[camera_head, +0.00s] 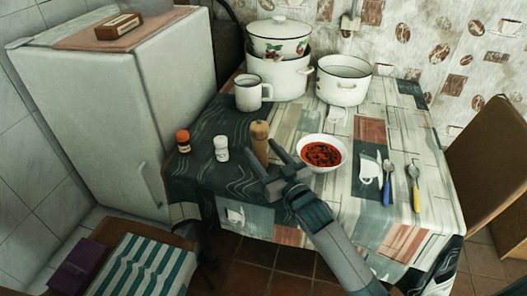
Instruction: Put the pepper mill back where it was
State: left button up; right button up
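The pepper mill (260,138), brown and wooden, stands upright on the table between a small white shaker and the white bowl of red food. My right gripper (265,158) reaches in from the lower right. Its two fingers are spread open, with the tips in front of the mill's lower part. The mill's base is partly hidden by the gripper, and I cannot tell whether they touch. My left gripper is not in view.
A white shaker (221,149) and a red-capped shaker (183,141) stand left of the mill. The bowl (322,167) is close on the right. A mug (249,99) and white pots (343,92) stand behind. Spoons (414,190) lie at the right.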

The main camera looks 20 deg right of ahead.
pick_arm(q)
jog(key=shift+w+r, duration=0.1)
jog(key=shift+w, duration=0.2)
pick_arm(e)
jog(key=shift+r, duration=0.15)
jog(key=shift+s+d, duration=0.1)
jog(key=shift+s, duration=0.55)
jog(key=v, duration=0.5)
jog(key=shift+s, duration=0.1)
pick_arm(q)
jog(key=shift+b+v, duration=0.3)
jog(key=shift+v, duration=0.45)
pick_arm(e)
jog(key=v, duration=0.5)
jog(key=shift+s+d, duration=0.1)
jog(key=shift+s, duration=0.15)
